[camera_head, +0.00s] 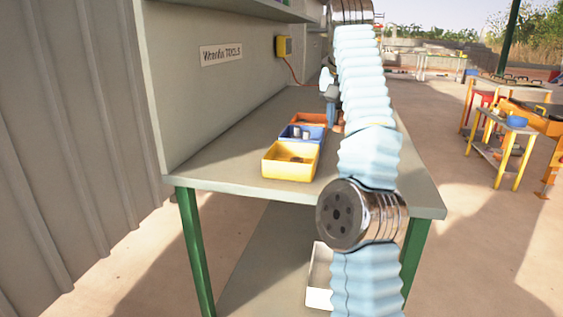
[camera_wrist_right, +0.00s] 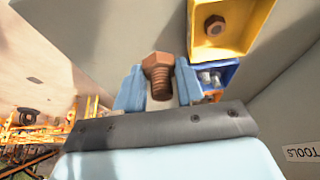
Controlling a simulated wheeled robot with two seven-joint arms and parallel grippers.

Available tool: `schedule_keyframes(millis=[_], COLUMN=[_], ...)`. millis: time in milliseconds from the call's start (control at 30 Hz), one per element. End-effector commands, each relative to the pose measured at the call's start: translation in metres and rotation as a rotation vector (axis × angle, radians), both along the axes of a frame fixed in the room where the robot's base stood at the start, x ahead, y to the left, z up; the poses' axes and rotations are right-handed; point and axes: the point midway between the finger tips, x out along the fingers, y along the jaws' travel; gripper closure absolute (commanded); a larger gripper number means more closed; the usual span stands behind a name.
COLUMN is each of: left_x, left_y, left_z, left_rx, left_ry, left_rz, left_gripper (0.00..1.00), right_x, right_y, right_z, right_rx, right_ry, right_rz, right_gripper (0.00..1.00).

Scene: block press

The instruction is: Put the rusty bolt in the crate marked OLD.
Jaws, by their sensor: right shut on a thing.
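My right gripper (camera_wrist_right: 159,66) is shut on a rusty brown bolt (camera_wrist_right: 157,78) in the right wrist view, with the bolt's hex head between its pale blue fingertips. In the head view the bolt cannot be made out, and my right arm crosses the bench. A yellow crate (camera_head: 290,174), a blue crate (camera_head: 302,144) and an orange crate (camera_head: 309,119) stand in a row on the bench. The wrist view shows the yellow crate (camera_wrist_right: 237,50) with a brown hex piece inside, beyond the bolt. No OLD mark is readable on any crate. My left gripper is out of view.
The grey bench (camera_head: 225,160) has clear room left of the crates. A wall panel with a sign (camera_head: 221,54) stands along its left side. A white box (camera_head: 318,277) is on the lower shelf, partly behind my arm.

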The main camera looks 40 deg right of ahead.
Motion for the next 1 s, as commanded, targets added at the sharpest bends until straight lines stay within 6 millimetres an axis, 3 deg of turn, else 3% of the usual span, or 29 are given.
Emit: schedule_keyframes(millis=[167, 567, 1000], left_x=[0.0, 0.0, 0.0], left_y=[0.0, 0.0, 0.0], left_z=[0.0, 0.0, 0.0], left_rx=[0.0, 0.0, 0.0], left_ry=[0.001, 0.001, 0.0], left_rz=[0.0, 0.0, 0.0], left_gripper=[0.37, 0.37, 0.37], right_x=[0.013, 0.084, 0.115], right_y=[0.007, 0.045, 0.061], right_z=[-0.005, -0.042, -0.086], right_rx=[0.0, 0.001, 0.002], right_ry=[0.004, 0.003, 0.003], right_rz=[0.002, 0.002, 0.001], right_gripper=[0.95, 0.95, 0.95])
